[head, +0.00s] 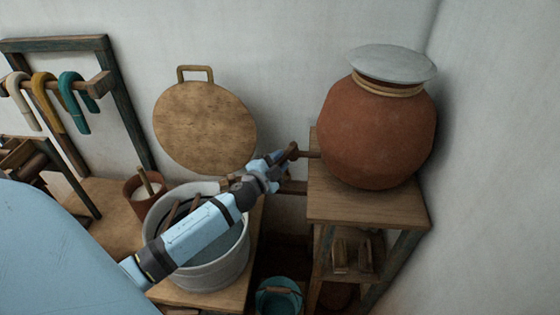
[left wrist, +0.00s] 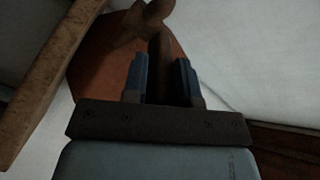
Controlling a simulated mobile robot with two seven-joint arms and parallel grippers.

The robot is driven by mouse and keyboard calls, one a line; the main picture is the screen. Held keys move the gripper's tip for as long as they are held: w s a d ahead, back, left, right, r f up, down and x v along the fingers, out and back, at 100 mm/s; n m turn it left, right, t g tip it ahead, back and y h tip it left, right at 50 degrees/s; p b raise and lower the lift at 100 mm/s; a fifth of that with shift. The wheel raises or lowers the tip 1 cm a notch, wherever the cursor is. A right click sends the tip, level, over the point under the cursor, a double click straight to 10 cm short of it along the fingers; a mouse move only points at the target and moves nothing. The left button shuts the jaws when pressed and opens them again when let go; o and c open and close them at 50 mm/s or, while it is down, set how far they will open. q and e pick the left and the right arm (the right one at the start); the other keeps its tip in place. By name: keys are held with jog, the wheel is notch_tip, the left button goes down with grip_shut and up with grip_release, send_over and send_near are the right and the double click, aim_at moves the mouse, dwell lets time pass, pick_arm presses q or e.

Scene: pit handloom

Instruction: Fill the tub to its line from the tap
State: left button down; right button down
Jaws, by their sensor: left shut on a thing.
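A round clay pot (head: 378,135) with a grey lid stands on a wooden stand at the right. A dark brown tap (head: 310,154) sticks out from its left side. My left gripper (head: 286,160) is shut on the tap's handle; in the left wrist view the dark brown tap (left wrist: 157,45) runs between the fingers of the gripper (left wrist: 161,80). A grey-white tub (head: 215,275) stands on a low wooden bench, below and left of the tap. My left arm crosses over it and hides part of its inside. Brown sticks show inside; no fill line is visible. My right gripper is out of view.
A teal bucket (head: 278,297) sits low between bench and stand (head: 365,207). A clay cup (head: 148,190) with a stick is behind the tub. A round wooden lid (head: 205,125) leans on the wall. Colored hooked canes (head: 72,95) hang on a rack at the left.

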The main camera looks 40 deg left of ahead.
pick_arm(q)
jog(key=c, duration=0.9)
grip_release()
jog(key=s+b, duration=0.2)
jog(key=s, duration=1.1)
jog(key=shift+s+d, duration=0.4)
